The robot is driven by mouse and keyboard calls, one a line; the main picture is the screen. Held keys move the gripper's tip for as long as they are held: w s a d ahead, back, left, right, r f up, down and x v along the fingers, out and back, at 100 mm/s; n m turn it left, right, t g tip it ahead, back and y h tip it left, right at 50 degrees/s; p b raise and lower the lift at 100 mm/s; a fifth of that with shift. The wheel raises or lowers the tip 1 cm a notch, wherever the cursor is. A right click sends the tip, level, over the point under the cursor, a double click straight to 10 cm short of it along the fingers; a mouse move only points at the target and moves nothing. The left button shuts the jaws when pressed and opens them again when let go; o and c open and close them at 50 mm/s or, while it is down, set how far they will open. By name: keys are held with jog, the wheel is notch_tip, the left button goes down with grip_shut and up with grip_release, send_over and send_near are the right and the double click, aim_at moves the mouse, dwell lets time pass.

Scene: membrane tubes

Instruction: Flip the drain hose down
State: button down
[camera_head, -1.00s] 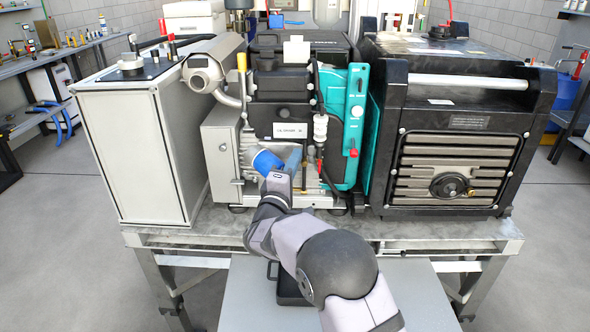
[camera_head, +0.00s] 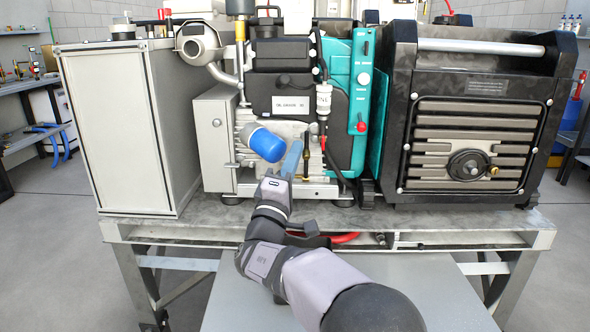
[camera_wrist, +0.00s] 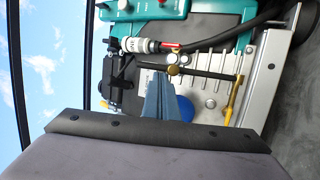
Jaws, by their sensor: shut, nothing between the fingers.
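The drain hose looks to be the thin dark tube with a brass joint (camera_wrist: 205,73) in front of the finned engine block. In the head view it is a short dark upright piece (camera_head: 306,160) low on the engine. My gripper (camera_head: 294,150) has pale blue fingers, shut and empty, just left of this piece. In the wrist view the shut fingertips (camera_wrist: 157,80) are beside the tube near the brass joint; I cannot tell whether they touch it. A yellow lever (camera_wrist: 235,100) is near the tube's right end.
A blue cylinder (camera_head: 264,144) sits left of my fingers. A black cable with a white connector (camera_head: 323,100) hangs to the right, beside the teal panel (camera_head: 361,85). A grey box (camera_head: 125,130) and a black generator (camera_head: 468,125) flank the engine. The metal bench edge (camera_head: 200,232) is in front.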

jog(key=s+f+b, duration=0.4)
jog(key=f+b, duration=0.4)
jog(key=b, duration=1.1)
jog(key=shift+s+h, duration=0.3)
jog(key=shift+f, duration=0.1)
jog(key=s+a+p, duration=0.1)
jog(key=s+a, duration=0.2)
jog(key=s, duration=0.9)
jog(key=shift+s+a+f+p, duration=0.25)
jog(key=shift+a+f+p, duration=0.05)
jog(key=shift+a+p, duration=0.05)
